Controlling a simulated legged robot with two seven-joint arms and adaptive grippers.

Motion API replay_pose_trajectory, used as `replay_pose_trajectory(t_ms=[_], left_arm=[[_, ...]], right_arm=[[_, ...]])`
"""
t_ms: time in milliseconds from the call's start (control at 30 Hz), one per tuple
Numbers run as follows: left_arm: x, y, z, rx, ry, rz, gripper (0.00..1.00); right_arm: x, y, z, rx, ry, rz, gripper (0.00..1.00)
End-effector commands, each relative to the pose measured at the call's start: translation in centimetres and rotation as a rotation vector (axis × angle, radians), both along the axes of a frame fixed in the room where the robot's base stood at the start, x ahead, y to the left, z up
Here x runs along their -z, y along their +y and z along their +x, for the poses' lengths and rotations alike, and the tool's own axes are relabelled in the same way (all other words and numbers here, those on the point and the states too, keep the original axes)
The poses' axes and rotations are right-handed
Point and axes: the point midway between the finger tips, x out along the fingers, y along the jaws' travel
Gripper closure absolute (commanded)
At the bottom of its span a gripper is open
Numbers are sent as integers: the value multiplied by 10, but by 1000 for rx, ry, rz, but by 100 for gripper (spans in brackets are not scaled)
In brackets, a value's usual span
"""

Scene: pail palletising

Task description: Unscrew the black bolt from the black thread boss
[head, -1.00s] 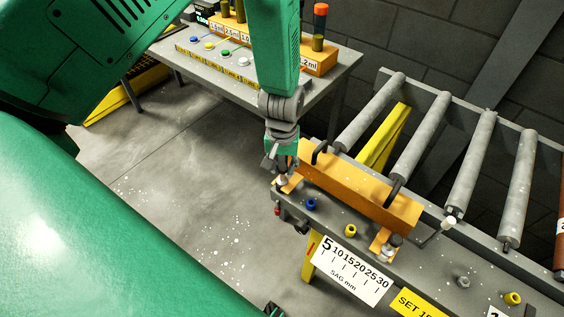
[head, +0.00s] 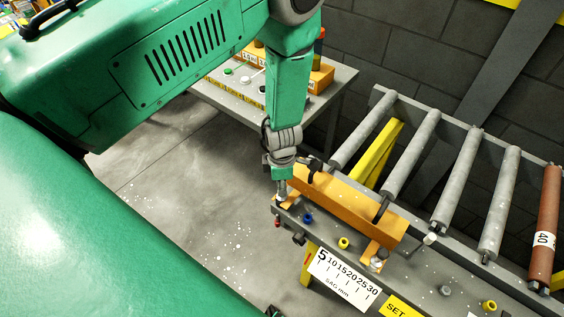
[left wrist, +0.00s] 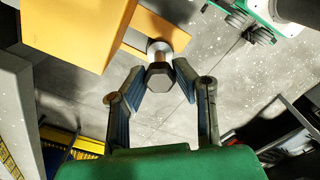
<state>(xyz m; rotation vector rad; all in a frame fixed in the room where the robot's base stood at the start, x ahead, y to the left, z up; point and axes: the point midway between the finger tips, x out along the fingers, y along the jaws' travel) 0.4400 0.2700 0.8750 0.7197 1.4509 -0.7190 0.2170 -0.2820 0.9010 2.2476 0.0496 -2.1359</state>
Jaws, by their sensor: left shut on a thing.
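My left gripper (head: 281,193) points down at the left end of the orange bracket (head: 345,203) on the conveyor frame. In the left wrist view its two fingers (left wrist: 163,74) close on either side of a black hex-headed bolt (left wrist: 160,77). A brownish shank and a pale ring (left wrist: 160,47) show beyond the head, near the orange tab. The fingers hide most of this bolt in the head view. A dark knob (head: 299,239) sits at the frame's front edge; I cannot tell whether it is the black thread boss. My right gripper is not in view.
Blue (head: 307,218), yellow (head: 344,243) and grey (head: 445,291) bosses stand along the frame. Another bolt (head: 379,260) is at the bracket's right tab. Grey rollers (head: 411,164) lie behind. A bench (head: 330,92) stands at the back. Open floor (head: 180,190) lies left.

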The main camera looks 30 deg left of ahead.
Motion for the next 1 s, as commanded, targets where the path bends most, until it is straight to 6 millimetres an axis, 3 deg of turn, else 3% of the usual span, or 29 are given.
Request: replay_pose_trajectory(t_ms=[367,400,433,800,1000], left_arm=[[1,-2,1,-46,-1,-4,100],[1,-2,1,-45,-2,-4,62],[1,-2,1,-45,-2,-4,52],[-3,-1,0,-44,-3,-2,52],[-25,-1,1,-42,-5,0,52]], right_arm=[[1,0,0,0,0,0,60],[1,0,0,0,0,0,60],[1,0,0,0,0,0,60],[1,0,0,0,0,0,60],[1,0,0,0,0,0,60]])
